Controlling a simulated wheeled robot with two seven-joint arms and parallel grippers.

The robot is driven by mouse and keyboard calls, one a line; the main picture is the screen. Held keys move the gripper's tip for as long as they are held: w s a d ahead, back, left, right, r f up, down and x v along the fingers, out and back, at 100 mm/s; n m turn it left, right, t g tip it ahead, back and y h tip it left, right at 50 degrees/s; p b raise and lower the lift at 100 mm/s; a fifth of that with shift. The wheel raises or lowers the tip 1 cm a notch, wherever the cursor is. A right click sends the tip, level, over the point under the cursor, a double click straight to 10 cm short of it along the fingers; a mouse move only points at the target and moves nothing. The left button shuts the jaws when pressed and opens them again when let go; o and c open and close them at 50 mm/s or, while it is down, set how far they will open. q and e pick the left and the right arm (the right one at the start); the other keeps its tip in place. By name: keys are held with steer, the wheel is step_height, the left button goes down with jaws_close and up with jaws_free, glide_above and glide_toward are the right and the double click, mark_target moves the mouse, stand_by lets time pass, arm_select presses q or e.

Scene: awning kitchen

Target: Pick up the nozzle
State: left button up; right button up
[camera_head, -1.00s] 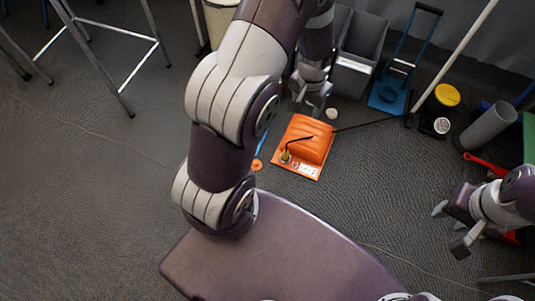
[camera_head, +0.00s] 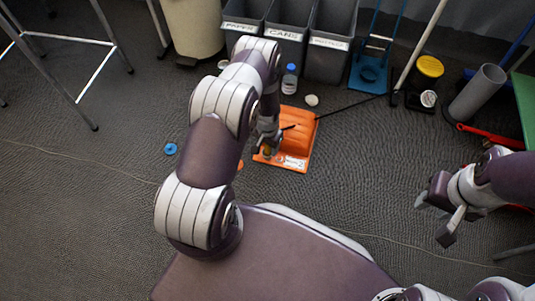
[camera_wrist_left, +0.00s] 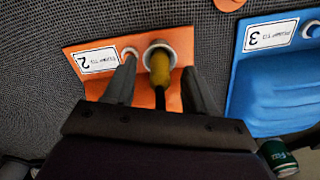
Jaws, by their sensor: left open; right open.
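The nozzle (camera_wrist_left: 160,66) is a yellow piece standing in a pale ring on an orange unit (camera_wrist_left: 75,62) labelled 2 in the left wrist view. In the head view this orange unit (camera_head: 304,130) lies on the floor with a dark hose or rod running off it. My left gripper (camera_head: 267,148) is over the unit's near left part and hides much of the nozzle there. In the left wrist view its open fingers (camera_wrist_left: 158,72) stand on either side of the nozzle, with a gap visible on each side. My right gripper (camera_head: 433,219) is open and empty at the right.
A blue unit (camera_wrist_left: 275,85) labelled 3 lies beside the orange one. A green can (camera_wrist_left: 278,157) is at the lower right of the wrist view. Grey bins (camera_head: 330,40), a bottle (camera_head: 290,80) and a blue dustpan (camera_head: 370,75) stand behind. Floor at the left is largely clear.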

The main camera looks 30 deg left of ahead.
arm_select(q)
steer(key=shift+f, duration=0.9)
steer(key=shift+r, duration=0.25)
jaws_close()
steer(key=shift+r+p, duration=0.5)
steer(key=shift+p, duration=0.05)
steer(key=r+p, duration=0.3)
steer(key=r, duration=0.1)
steer(key=shift+w+d+r, duration=0.1)
steer(key=shift+w+d, duration=0.2)
steer(key=w+d+r+p, duration=0.4)
steer(key=w+d+r, duration=0.1)
steer(key=w+d, duration=0.2)
steer(key=shift+w+d+r, duration=0.2)
steer(key=shift+d+r, duration=0.2)
steer(key=shift+d, duration=0.1)
arm_select(e)
step_height(320, 180, up, 7)
